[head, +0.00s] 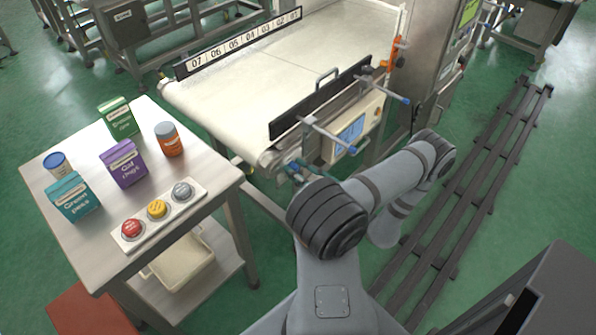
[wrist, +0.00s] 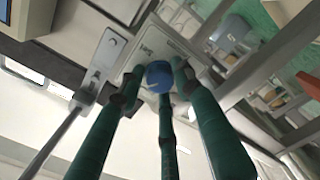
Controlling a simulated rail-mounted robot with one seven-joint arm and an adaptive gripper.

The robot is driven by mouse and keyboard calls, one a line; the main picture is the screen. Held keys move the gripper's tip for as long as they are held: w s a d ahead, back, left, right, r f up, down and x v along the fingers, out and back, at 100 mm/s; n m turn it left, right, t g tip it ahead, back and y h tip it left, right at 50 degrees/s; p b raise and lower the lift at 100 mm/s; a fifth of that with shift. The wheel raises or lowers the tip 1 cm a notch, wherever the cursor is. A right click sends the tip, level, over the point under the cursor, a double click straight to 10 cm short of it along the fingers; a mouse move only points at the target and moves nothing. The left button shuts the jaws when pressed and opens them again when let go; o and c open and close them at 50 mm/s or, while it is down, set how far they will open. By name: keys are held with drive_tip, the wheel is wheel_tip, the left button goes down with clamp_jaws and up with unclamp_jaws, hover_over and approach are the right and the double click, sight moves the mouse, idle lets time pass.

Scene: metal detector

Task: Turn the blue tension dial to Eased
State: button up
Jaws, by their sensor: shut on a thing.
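In the head view my gripper (head: 291,168) is at the near end of the conveyor, below the control box, and the dial is hidden there. I cannot tell which setting the dial points to.
The white conveyor belt (head: 235,95) runs behind my gripper. A control box with a blue screen (head: 351,132) and blue-tipped rods stands close to the right. At left, a steel table (head: 85,150) bears packets, cans and a three-button panel (head: 160,222).

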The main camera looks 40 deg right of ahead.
drive_tip(key=shift+a+n+p, duration=0.1)
drive_tip(key=shift+n+p, duration=0.2)
drive_tip(key=shift+n, duration=3.5)
drive_tip(key=shift+f+n, duration=0.1)
drive_tip(key=shift+n, duration=0.2)
drive_tip(key=o, duration=1.2)
drive_tip(key=s, duration=0.4)
drive_tip(key=s+d, duration=0.1)
drive_tip(key=s, duration=0.7)
drive_tip(key=shift+d, duration=0.3)
drive_tip(key=shift+w, duration=0.15)
